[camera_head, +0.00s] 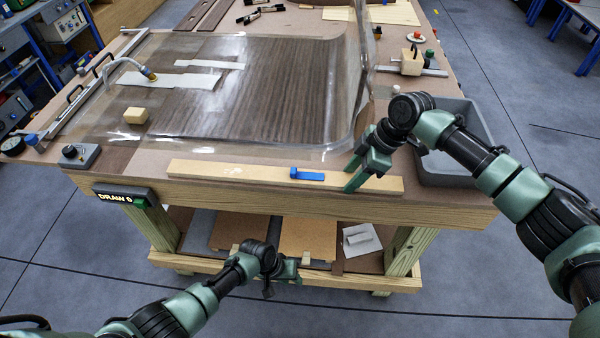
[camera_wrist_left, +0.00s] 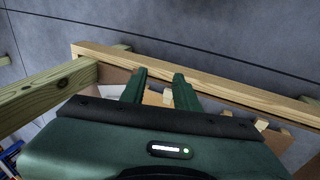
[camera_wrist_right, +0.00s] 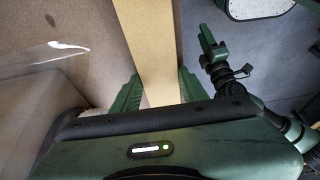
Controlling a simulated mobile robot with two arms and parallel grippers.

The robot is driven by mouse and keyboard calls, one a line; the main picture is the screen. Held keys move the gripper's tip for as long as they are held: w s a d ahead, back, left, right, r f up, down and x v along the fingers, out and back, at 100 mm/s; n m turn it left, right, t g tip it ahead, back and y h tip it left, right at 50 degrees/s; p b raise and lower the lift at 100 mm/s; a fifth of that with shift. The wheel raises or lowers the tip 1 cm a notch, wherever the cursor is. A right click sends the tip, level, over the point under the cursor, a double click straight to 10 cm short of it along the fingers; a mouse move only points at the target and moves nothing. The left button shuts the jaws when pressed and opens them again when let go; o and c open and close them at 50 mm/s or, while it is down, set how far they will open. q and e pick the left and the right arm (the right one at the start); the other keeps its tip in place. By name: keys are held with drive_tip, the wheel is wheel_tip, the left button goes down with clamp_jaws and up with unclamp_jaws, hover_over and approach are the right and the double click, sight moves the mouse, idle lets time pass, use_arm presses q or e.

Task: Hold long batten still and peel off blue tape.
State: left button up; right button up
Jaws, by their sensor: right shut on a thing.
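The long batten (camera_head: 235,177) is a pale wooden strip lying along the front edge of the bench top. A strip of blue tape (camera_head: 312,176) with a raised darker blue end at its left lies across it, right of the middle. My right gripper (camera_head: 353,174) is shut across the batten near its right end, right of the tape. In the right wrist view the batten (camera_wrist_right: 148,45) runs between its fingers. My left gripper (camera_head: 291,268) is low in front of the bench, below the batten. In the left wrist view its fingers (camera_wrist_left: 158,88) stand apart with nothing between them.
A clear vacuum bag (camera_head: 235,135) over dark veneer fills the bench behind the batten. A grey bin (camera_head: 450,170) stands at the right. A lower shelf (camera_head: 345,263) with boards is near my left gripper. A wooden block (camera_head: 135,116) sits at the left.

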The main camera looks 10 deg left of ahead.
use_arm(q)
drive_tip(key=w+d+r+m+g+h, duration=0.1)
drive_tip(key=w+d+r, duration=0.2)
drive_tip(key=r, duration=0.3)
drive_tip(key=w+d+r, duration=0.2)
drive_tip(key=d+r, duration=0.1)
drive_tip(key=r, duration=0.2)
wheel_tip(320, 180, up, 33)
drive_tip(key=n+y, duration=0.1)
drive_tip(key=y, duration=0.4)
hover_over(294, 169)
drive_tip(key=shift+s+a+f, duration=0.1)
drive_tip(key=shift+f, duration=4.3)
clamp_jaws()
drive_tip(key=shift+r, duration=0.2)
drive_tip(key=shift+d+r, duration=0.25)
drive_tip(key=shift+r, duration=1.05)
drive_tip(key=shift+d+r, duration=0.25)
drive_tip(key=shift+r, duration=1.05)
